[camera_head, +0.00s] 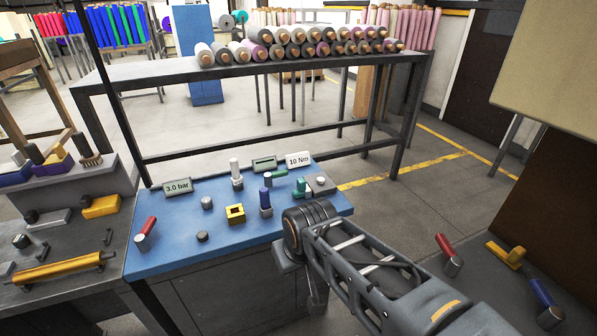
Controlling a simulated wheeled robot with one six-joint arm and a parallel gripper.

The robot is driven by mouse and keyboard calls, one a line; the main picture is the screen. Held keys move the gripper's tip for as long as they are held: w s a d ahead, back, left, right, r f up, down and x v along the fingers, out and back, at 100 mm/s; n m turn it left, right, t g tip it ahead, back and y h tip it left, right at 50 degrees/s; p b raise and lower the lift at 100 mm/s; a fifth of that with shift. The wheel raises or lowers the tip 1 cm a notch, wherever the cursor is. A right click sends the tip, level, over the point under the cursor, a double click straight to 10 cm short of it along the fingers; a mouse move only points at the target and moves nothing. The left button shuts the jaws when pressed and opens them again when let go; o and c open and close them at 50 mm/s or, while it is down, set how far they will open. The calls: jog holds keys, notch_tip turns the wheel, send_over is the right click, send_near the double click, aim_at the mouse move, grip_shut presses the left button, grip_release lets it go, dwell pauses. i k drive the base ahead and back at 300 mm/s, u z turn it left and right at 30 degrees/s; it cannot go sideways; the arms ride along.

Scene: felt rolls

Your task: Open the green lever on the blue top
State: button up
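The blue top (178,247) is a table surface left of centre, with several small fixtures on it. A green lever (300,187) stands near its right back edge, close beside a grey block with a light knob (320,184). A flatter green piece (277,173) lies just behind and left of it. My arm comes in from the lower right, and its wrist is at the right front edge of the blue top. My gripper (316,291) points downward below the wrist, in front of and apart from the green lever. Its fingers are mostly hidden, so their opening is unclear.
A white-topped post (236,174), blue-handled lever (265,202), yellow block (235,214) and red-handled lever (146,233) stand on the blue top. Signs read 3.0 bar (178,186) and 10 Nm (299,160). A rack of felt rolls (264,68) stands behind. Dark worktops flank both sides.

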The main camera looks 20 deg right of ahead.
aim_at(267, 177)
jog(key=z, duration=0.2)
jog(key=i, duration=1)
jog(key=u, duration=0.1)
